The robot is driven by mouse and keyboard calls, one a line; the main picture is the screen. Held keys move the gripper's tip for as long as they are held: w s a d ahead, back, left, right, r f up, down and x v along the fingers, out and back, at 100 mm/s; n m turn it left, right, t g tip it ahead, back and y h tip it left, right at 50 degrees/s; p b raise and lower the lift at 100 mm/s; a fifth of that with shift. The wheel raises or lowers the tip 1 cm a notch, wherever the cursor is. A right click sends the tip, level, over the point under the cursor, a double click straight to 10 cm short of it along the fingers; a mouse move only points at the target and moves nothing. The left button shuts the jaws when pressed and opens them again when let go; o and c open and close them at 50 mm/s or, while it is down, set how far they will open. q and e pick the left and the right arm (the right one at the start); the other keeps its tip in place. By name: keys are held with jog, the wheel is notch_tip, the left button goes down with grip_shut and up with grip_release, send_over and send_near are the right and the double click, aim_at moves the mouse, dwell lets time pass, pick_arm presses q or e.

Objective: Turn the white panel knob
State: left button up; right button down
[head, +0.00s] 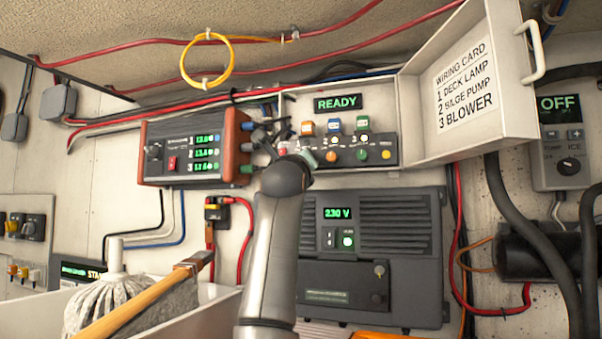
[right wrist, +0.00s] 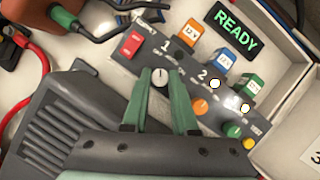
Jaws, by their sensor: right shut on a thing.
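The white panel knob (right wrist: 160,77) is on the dark control panel (right wrist: 125,62), just below the number 1, with a dark mark on its face. My right gripper (right wrist: 160,84) has its green fingers on either side of the knob, shut on it. In the head view my right gripper (head: 303,153) reaches the left part of the dark panel (head: 347,161), and its wrist and fingers hide the white knob there. A green READY display (head: 337,103) is lit above the panel. My left gripper is not in view.
Orange (right wrist: 200,107), green (right wrist: 234,131) and yellow (right wrist: 249,144) knobs sit right of the white one. A red switch (right wrist: 132,44) is at its upper left. An orange-sided unit (head: 193,147) with cables stands left. An open lid (head: 465,90) juts out right.

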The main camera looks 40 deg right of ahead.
jog(key=shift+n+y+b, duration=0.3)
jog(key=shift+n+b, duration=0.1)
jog(key=shift+n, duration=1.1)
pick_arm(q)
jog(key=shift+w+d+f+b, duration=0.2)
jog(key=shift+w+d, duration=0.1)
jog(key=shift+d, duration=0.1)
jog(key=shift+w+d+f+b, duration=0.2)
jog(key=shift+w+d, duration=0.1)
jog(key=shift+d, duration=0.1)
pick_arm(e)
jog(key=shift+n+t+y, duration=0.3)
jog(key=shift+n+y, duration=0.1)
jog(key=c, duration=1)
grip_release()
jog(key=o, duration=0.3)
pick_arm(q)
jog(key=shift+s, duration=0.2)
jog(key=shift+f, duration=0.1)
